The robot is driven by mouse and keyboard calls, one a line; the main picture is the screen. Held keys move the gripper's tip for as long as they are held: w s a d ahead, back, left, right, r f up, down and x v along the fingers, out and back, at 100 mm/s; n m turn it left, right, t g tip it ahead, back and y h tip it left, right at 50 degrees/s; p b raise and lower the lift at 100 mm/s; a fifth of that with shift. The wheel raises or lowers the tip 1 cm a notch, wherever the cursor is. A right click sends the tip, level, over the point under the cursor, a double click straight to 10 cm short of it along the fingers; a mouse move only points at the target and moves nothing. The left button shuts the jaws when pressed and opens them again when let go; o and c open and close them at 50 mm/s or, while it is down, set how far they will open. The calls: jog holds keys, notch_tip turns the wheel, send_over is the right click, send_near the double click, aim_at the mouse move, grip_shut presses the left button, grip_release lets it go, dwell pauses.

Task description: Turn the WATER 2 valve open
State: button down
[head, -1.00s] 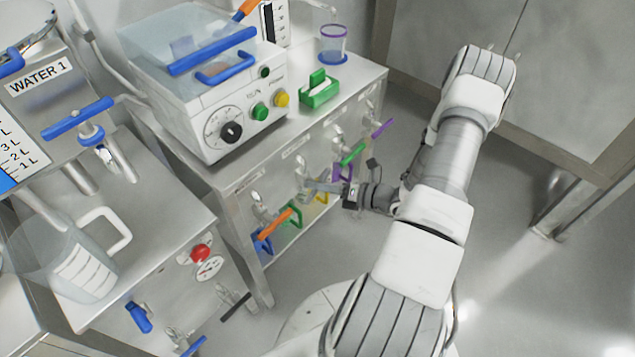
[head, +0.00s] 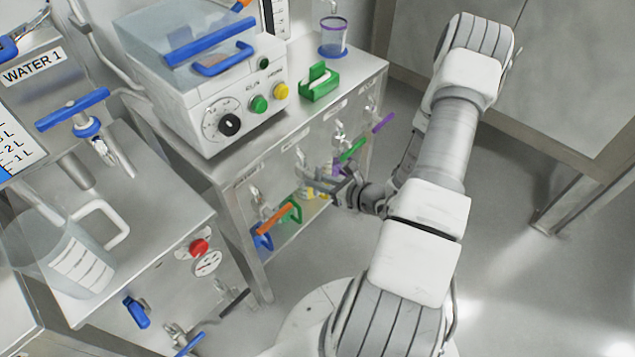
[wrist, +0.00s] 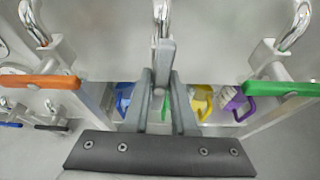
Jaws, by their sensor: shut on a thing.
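A row of tap valves runs along the front of the steel bench. One has an orange handle (wrist: 40,81), with its tap also in the head view (head: 274,218); another has a green handle (wrist: 284,89). My gripper (wrist: 161,78) is shut on the middle valve's grey lever (wrist: 161,50), between the orange and green ones. In the head view my gripper (head: 325,187) reaches the bench front from the right. The lever's far part is hidden by the fingers. The small labels above the valves are unreadable, so I cannot tell which one reads WATER 2.
Blue (wrist: 124,98), yellow (wrist: 201,101) and purple (wrist: 236,102) handled containers stand under the taps. A white machine (head: 205,95) and green holder (head: 319,83) sit on the bench. The WATER 1 tank (head: 35,68) is at left. Floor to the right is clear.

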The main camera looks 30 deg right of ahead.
jog(key=shift+n, duration=0.4)
dwell(0.3)
jog(key=c, duration=0.7)
grip_release()
jog(key=p+v, duration=0.1)
jog(key=v, duration=0.4)
jog(key=p+v, duration=0.1)
jog(key=v, duration=0.5)
jog(key=p+v, duration=0.1)
jog(key=v, duration=0.5)
jog(key=shift+s+a, duration=0.2)
jog(key=shift+s, duration=0.15)
